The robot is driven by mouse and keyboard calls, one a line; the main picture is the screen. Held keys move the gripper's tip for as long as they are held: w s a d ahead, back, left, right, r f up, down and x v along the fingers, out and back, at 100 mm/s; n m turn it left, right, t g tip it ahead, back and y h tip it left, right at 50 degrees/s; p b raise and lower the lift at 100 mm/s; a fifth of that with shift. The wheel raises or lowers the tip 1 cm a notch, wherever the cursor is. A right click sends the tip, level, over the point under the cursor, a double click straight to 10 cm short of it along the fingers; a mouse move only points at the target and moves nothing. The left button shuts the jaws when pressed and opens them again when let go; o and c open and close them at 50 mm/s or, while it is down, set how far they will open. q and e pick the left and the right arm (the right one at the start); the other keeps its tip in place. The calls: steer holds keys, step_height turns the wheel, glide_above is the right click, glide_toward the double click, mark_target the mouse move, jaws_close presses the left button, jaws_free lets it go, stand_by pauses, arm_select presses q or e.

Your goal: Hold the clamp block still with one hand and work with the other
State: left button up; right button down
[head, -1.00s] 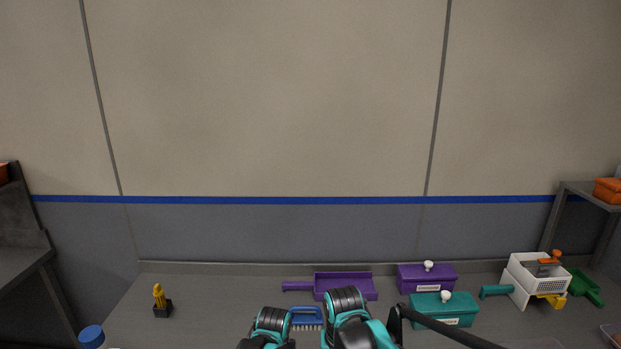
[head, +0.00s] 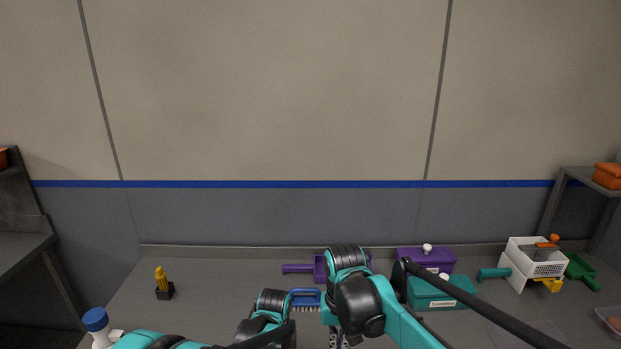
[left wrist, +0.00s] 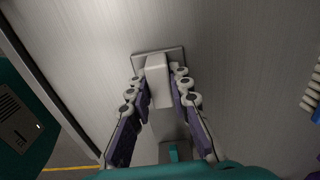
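In the left wrist view a pale block (left wrist: 158,84) stands on a square grey base plate (left wrist: 172,53) on the metal worktop. My left gripper (left wrist: 160,84) has one finger on each side of it. The pads lie against or very close to its sides, and the gripper looks shut on it. In the head view the left gripper and the block are hidden behind my arms. The end of my right arm hangs at the bottom centre of the head view. Only a dark scrap of its gripper shows there, so its opening cannot be judged.
A blue brush (head: 305,292) and purple dustpan (head: 297,268) lie behind my arms. Purple (head: 412,256) and teal (head: 455,298) lidded boxes and a white basket (head: 528,264) stand right. A yellow item (head: 161,279) and a blue-capped bottle (head: 95,319) stand left.

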arm_select(q)
steer(key=o, duration=0.5)
steer(key=shift+f, duration=0.25)
steer(key=shift+w, duration=0.15)
arm_select(e)
steer(key=shift+w+f, duration=0.15)
steer(key=shift+w, duration=0.05)
arm_select(q)
steer(key=shift+r, duration=0.1)
step_height(320, 180, up, 11)
steer(key=shift+r, duration=0.1)
steer(key=s+a+r+n+t, duration=0.1)
steer(key=s+a+n+t, duration=0.1)
steer(key=s+n, duration=0.3)
steer(key=s+a+r+n+t, duration=0.2)
steer(key=s+a+n, duration=0.2)
steer(key=s+n, duration=0.2)
steer(key=s+a+r+n+t, duration=0.1)
steer(key=s+a+n+t, duration=0.2)
steer(key=s+n, duration=0.3)
steer(key=shift+s+a+r+n, duration=0.3)
steer(key=shift+a+n, duration=0.1)
steer(key=shift+n, duration=0.1)
arm_select(e)
steer(key=s+d+t, duration=0.7)
steer(key=s+d, duration=0.4)
steer(key=s, duration=0.2)
steer(key=shift+d, duration=0.25)
